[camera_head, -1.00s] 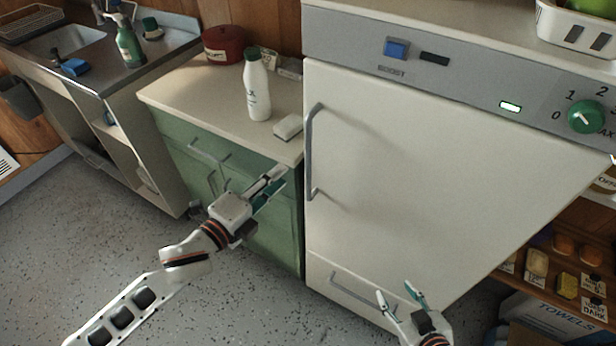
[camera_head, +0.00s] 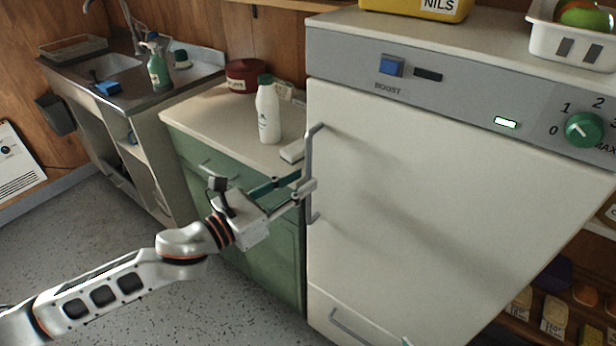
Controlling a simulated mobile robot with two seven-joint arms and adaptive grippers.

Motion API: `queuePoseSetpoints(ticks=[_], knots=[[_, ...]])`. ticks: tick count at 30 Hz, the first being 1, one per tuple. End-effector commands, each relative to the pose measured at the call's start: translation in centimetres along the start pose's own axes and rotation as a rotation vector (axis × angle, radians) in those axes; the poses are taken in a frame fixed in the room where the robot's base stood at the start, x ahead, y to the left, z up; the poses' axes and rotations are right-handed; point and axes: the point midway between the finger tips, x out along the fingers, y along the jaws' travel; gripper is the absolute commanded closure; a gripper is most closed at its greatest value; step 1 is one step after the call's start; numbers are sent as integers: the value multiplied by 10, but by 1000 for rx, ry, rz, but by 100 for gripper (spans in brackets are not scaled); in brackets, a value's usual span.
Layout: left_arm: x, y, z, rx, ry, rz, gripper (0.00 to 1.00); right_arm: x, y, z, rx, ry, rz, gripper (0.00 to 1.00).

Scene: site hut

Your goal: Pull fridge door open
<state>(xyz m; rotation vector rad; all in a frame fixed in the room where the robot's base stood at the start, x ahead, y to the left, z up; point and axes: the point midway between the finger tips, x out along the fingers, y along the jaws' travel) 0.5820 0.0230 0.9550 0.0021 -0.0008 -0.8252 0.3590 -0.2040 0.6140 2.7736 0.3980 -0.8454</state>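The fridge door (camera_head: 430,190) is a large cream panel under a grey control strip, and it looks closed. Its vertical grey handle (camera_head: 309,160) runs along the door's left edge. My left gripper (camera_head: 305,182) is at the lower half of the handle, with its fingers apart. One fingertip overlaps the front of the handle and the other ends just left of it. I cannot tell whether they touch it. Of my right gripper, only a small tip shows at the bottom edge, below the door.
A green cabinet (camera_head: 270,255) with a cream top stands directly left of the fridge. A white bottle (camera_head: 268,110), a red pot (camera_head: 246,76) and a small white block (camera_head: 292,151) are on it. A lower drawer handle (camera_head: 355,325) is under the door. Open shelves are at right.

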Motion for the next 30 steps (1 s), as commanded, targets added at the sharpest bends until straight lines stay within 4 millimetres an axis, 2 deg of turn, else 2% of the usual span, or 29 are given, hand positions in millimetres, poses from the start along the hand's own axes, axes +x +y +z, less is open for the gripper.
queuePoseSetpoints(ticks=[1, 6, 17, 20, 30], knots=[[8, 0, 1, 1, -1, 0, 75, 0, 0, 0, 0, 0, 1, 54], [26, 0, 0, -1, -1, 1, 75, 1, 1, 4, 0, -5, 1, 54], [31, 0, 0, -2, 1, 1, 75, 1, 0, 7, 1, -11, 1, 54], [31, 0, 0, -2, 1, 1, 98, 0, 0, 7, 1, -12, 1, 54], [31, 0, 0, -2, 0, 1, 100, 0, 0, 6, 2, -10, 1, 54]])
